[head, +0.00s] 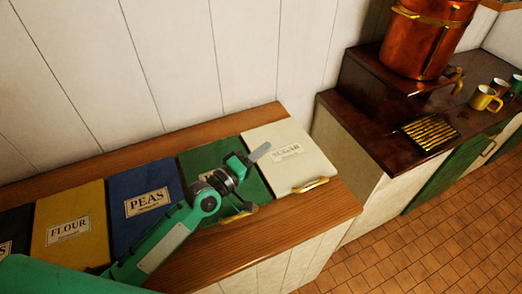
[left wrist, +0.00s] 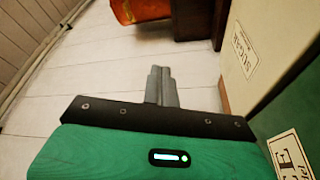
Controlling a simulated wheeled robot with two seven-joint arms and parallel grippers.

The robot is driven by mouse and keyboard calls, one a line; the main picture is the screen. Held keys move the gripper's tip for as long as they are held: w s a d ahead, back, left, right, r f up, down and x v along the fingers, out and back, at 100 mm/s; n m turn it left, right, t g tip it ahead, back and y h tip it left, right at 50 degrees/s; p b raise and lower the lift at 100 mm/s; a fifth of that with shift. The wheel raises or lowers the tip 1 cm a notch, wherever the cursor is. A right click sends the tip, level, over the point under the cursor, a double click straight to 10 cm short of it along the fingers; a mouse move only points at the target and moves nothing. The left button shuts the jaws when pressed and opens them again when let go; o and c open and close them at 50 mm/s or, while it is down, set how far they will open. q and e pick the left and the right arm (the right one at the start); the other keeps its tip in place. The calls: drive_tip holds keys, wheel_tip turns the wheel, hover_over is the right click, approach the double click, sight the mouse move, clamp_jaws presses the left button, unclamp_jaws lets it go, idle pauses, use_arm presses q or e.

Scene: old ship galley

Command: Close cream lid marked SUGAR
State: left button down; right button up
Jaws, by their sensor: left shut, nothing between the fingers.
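The cream lid marked SUGAR (head: 290,160) is at the right end of a row of coloured lids in the wooden counter. It lies flat, in line with its neighbours, and looks closed. A brass handle (head: 311,185) is on its front edge. Its lettering shows sideways in the left wrist view (left wrist: 243,50), at the right. My left gripper (head: 261,152) is shut and empty, its fingertips above the left part of the cream lid in the head view. I cannot tell whether they touch it. My right gripper is not in view.
A green lid (head: 195,160), a blue PEAS lid (head: 146,180) and a yellow FLOUR lid (head: 68,215) lie to the left. My left arm crosses over them. At the right, a dark worktop (head: 375,135) holds a copper pot (head: 425,40), a brass grate (head: 431,130) and mugs (head: 485,98).

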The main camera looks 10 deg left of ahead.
use_arm(q)
wheel_tip(320, 180, up, 4)
drive_tip(key=r+p, duration=0.1)
drive_tip(key=p, duration=0.3)
drive_tip(key=s+a+f+b, duration=0.4)
drive_tip(key=s+a+b, duration=0.1)
drive_tip(key=a, duration=0.3)
drive_tip(key=shift+s+f+b, duration=0.15)
drive_tip(key=shift+f+b, duration=0.2)
drive_tip(key=shift+b, duration=0.35)
